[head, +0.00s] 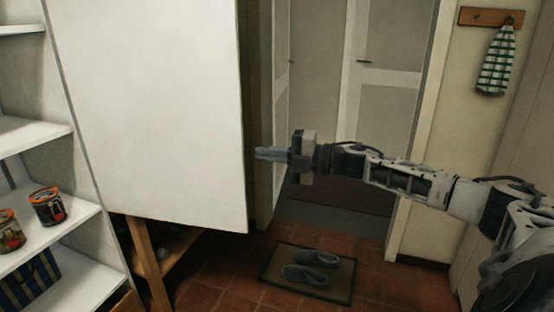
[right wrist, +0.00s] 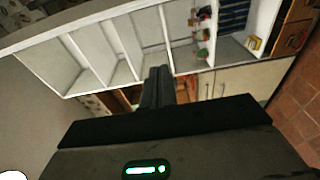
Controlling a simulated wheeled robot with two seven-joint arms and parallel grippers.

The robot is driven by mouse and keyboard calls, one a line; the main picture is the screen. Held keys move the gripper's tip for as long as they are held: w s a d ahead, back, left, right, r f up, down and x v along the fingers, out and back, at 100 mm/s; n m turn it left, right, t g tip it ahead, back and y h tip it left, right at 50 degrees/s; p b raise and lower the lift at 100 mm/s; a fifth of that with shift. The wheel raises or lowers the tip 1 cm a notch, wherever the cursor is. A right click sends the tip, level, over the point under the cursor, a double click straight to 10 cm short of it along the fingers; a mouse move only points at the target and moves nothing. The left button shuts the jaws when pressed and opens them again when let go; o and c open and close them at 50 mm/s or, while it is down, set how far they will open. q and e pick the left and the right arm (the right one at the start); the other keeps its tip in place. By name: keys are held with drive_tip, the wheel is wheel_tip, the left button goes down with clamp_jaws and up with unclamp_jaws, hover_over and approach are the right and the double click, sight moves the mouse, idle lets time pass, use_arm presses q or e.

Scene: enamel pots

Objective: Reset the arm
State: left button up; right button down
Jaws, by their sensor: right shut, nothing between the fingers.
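My right arm comes in from the right in the head view, stretched out to the left across the room. My right gripper (head: 262,153) is shut and empty, its fingers together just right of the edge of a large white panel (head: 155,105). I cannot tell whether the fingertips touch the panel. In the right wrist view the right gripper (right wrist: 158,75) also shows shut, with the white shelves (right wrist: 128,70) beyond it. My left gripper is not in view.
A mat (head: 266,282) with dark slippers (head: 305,273) lies on the tiled floor. A checked towel (head: 497,62) hangs at upper right.

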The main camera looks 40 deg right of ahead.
drive_tip(key=shift+s+d, duration=0.45)
drive_tip(key=shift+d, duration=0.3)
drive_tip(key=s+a+f+m+h, duration=0.25)
drive_tip(key=a+f+m, duration=0.35)
drive_tip(key=a+f, duration=0.3)
drive_tip(key=s+a+f+m+h, duration=0.1)
drive_tip(key=s+a+f+m, duration=0.35)
drive_tip(key=a+f, duration=0.5)
drive_tip(key=s+a+f+m+g+h, duration=0.2)
drive_tip(key=s+a+f+m, duration=0.2)
drive_tip(key=s, duration=0.4)
drive_tip(key=s+a+f+m+g+h, duration=0.1)
drive_tip(key=s+a+f+m+g, duration=0.1)
drive_tip(key=s+a+f+m, duration=0.3)
drive_tip(key=s+f+m, duration=0.1)
drive_tip(key=s+m, duration=0.1)
drive_tip(key=m, duration=0.1)
drive_tip(key=shift+s+a+f+m+h, duration=0.3)
drive_tip(key=shift+s+f+m+h, duration=0.05)
drive_tip(key=shift+f, duration=0.05)
